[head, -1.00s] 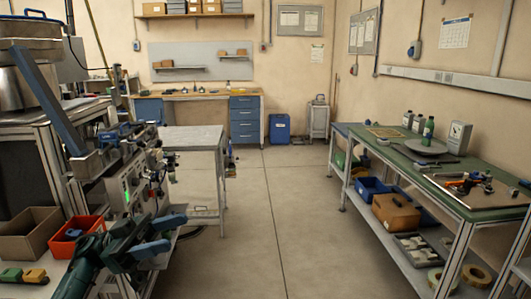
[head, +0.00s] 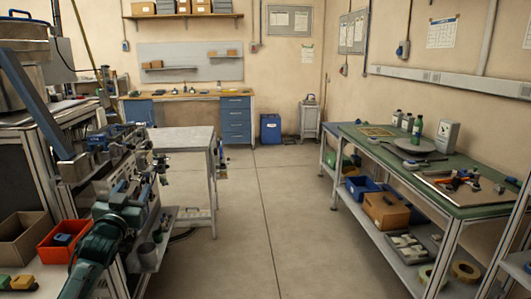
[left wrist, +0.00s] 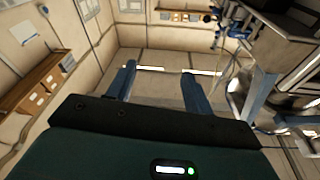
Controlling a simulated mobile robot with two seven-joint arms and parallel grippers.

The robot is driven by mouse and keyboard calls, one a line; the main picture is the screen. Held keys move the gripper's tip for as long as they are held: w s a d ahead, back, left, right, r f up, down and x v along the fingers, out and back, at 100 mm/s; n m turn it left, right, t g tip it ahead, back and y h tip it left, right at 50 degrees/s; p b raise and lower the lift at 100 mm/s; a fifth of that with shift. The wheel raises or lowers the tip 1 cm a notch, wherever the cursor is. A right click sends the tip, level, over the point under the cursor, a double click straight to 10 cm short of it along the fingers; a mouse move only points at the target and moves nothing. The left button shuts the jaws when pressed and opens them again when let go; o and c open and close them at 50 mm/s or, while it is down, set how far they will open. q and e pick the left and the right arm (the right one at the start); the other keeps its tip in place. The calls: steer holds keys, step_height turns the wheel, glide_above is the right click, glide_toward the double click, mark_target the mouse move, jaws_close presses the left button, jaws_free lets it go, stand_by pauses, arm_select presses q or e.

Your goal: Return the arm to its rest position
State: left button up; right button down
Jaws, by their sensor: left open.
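My left arm (head: 95,255), dark green, comes in from the lower left in the head view. Its gripper (head: 132,196) is raised in front of the machine bench and is hard to make out against the clutter. In the left wrist view the two blue fingers of my left gripper (left wrist: 158,84) stand well apart with nothing between them. Beyond them are floor and wall, out of reach. My right gripper is in neither view.
An orange bin (head: 62,240) and a brown box (head: 25,236) sit close to the left of my arm. A grey table (head: 183,139) stands beyond it. A green-topped workbench (head: 440,190) runs along the right. The floor (head: 250,220) between is clear.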

arm_select(q)
steer(key=s+d+f+m+g+h, duration=0.1)
steer(key=s+d+f+g, duration=0.2)
steer(key=f, duration=0.4)
steer(key=s+d+f+g, duration=0.1)
steer(key=s+d+f, duration=0.1)
steer(key=s+f, duration=0.4)
steer(key=s+d+f+m+g+h, duration=0.1)
steer(key=s+d+f+g, duration=0.15)
steer(key=f, duration=0.55)
steer(key=s+d+f+g, duration=0.1)
steer(key=s+d+f, duration=0.2)
steer(key=s, duration=0.6)
steer(key=s+d+f+g+h, duration=0.1)
steer(key=s+d+f, duration=0.2)
steer(key=s, duration=0.6)
steer(key=s+d+f+g+h, duration=0.1)
steer(key=s+d+f, duration=0.3)
steer(key=s, duration=0.6)
steer(key=shift+d+n, duration=0.4)
steer(key=shift+d, duration=0.85)
steer(key=shift+f, duration=0.1)
